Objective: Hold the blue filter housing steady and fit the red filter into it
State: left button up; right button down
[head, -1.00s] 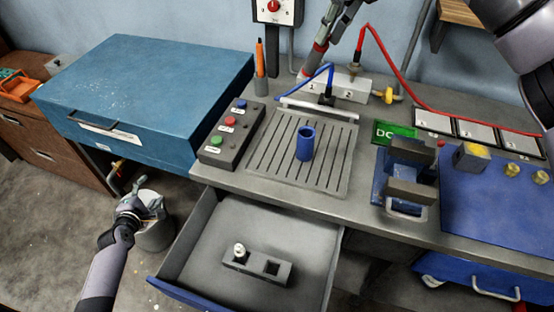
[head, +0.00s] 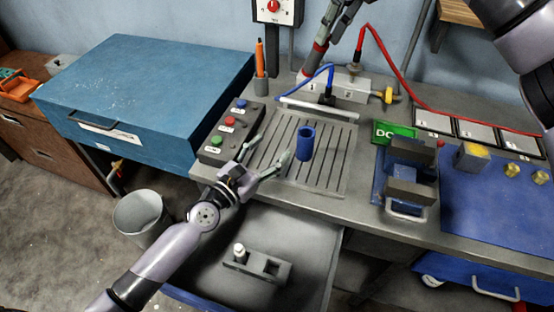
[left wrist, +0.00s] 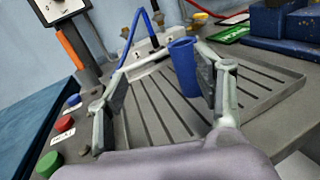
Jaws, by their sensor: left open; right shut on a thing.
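The blue filter housing (head: 306,143) stands upright on the slotted grey tray and looks like an open-topped cylinder. My left gripper (head: 269,152) is open and empty just left of it. In the left wrist view the housing (left wrist: 184,68) appears between the spread fingers, closer to the right one; I cannot tell whether they touch. My right gripper (head: 336,27) is at the top of the head view, partly cut off. It is shut on the red filter (head: 321,47), which is tilted, with a grey lower end, above the back of the counter.
A control box with coloured buttons (head: 228,130) sits left of the slotted tray (head: 335,170). An open drawer (head: 310,235) below holds a grey block (head: 268,264) with a white-topped piece. Blue and red hoses run behind. A blue vise-like fixture (head: 408,180) stands right.

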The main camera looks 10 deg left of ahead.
aim_at(300, 140)
pick_arm(q)
jog(key=shift+s+d+f+n+g+h, duration=0.2)
jog(key=shift+s+d+f, duration=0.15)
jog(key=shift+d, duration=0.2)
jog(key=shift+s+d+f+n+g+h, duration=0.1)
jog(key=shift+s+d+f+g, duration=0.15)
jog(key=shift+d+f, duration=0.2)
jog(key=shift+w+d, duration=0.15)
jog(key=shift+d, duration=0.15)
jog(key=x, duration=1.1)
jog(key=shift+w+d, duration=0.15)
jog(key=shift+w, duration=0.05)
jog(key=shift+c, duration=0.5)
grip_shut()
